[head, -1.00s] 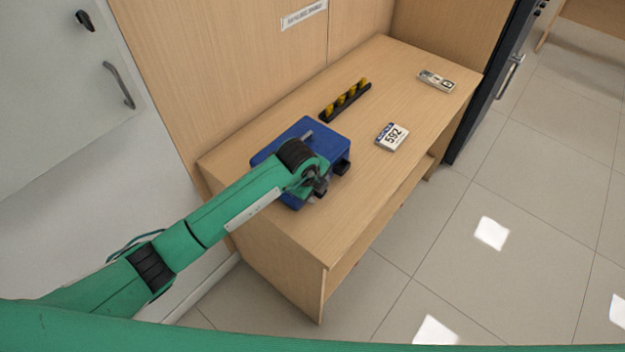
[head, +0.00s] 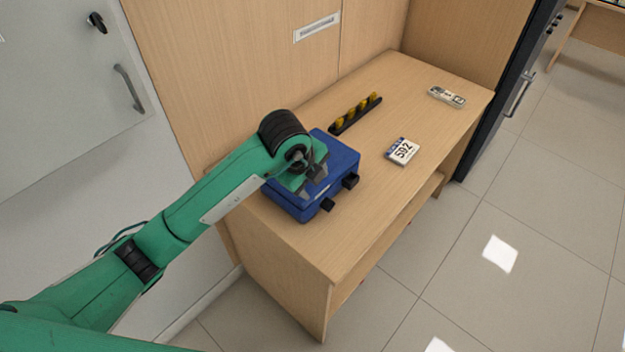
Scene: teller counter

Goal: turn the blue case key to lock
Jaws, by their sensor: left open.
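The blue case (head: 341,158) lies on the wooden counter, with two dark latches on its front side, a near one (head: 327,205) and a far one (head: 350,181). My left gripper (head: 314,190) is over the near part of the case, fingers apart, pointing down toward its front edge. I cannot tell whether it touches the case. The key is not visible; my left wrist and gripper cover part of the case. My right gripper is not in view.
The wooden counter (head: 400,100) also holds a black rack with yellow pieces (head: 356,114), a white block marked 592 (head: 402,151) and a small grey device (head: 446,97). A wooden panel stands behind.

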